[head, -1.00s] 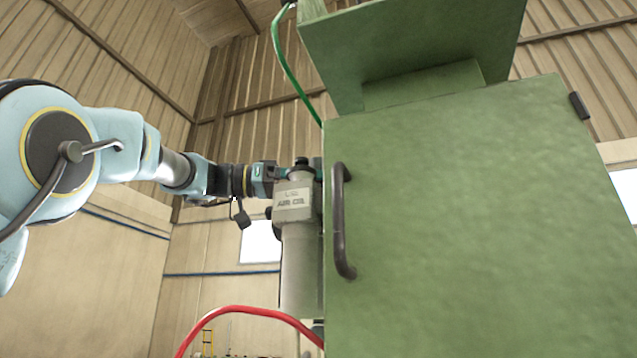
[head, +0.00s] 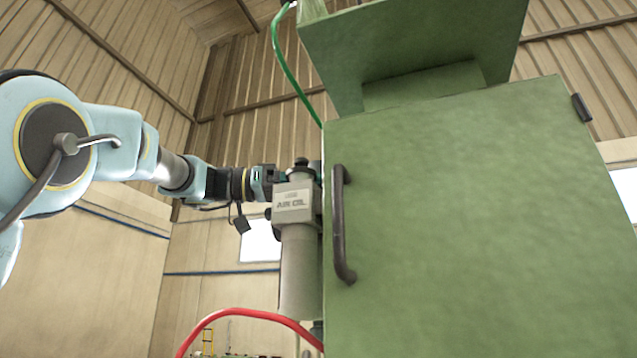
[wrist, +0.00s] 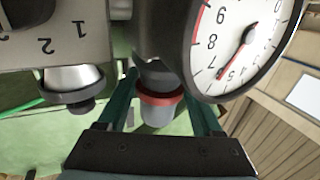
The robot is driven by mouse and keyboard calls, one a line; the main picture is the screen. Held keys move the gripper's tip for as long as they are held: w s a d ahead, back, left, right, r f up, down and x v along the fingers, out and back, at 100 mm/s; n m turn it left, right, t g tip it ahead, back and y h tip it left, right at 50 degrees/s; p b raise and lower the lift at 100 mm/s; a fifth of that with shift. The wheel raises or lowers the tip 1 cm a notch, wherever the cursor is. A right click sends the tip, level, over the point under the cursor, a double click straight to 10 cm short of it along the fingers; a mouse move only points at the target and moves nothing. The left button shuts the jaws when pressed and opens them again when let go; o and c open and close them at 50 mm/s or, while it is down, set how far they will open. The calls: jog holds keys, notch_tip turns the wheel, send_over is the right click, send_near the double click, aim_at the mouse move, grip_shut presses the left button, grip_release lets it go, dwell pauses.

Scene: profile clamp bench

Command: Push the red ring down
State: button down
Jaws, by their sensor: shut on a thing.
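The red ring (wrist: 160,97) sits around a pale grey translucent cap (wrist: 158,114) below a dark neck in the wrist view, where the printed numbers look upside down. My gripper (wrist: 161,92) has its two teal fingers on either side of the ring, shut on it. The far ends of the fingers are partly hidden by the dark body and the gauge. In the head view my gripper (head: 268,183) reaches in behind the grey air unit (head: 292,200), and the ring cannot be seen there.
A round white gauge (wrist: 240,48) is close beside the right finger. A silver and black knob (wrist: 73,82) is to the left. A green cabinet (head: 460,220) with a dark handle (head: 338,225) stands right of the unit. A red hose (head: 245,312) arches below; a green hose (head: 279,60) hangs above.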

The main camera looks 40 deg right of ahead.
jog(key=shift+c, duration=0.2)
grip_release()
jog(key=shift+f, duration=0.1)
jog(key=b+v, duration=0.2)
jog(key=v, duration=0.8)
jog(key=shift+w+a, duration=0.3)
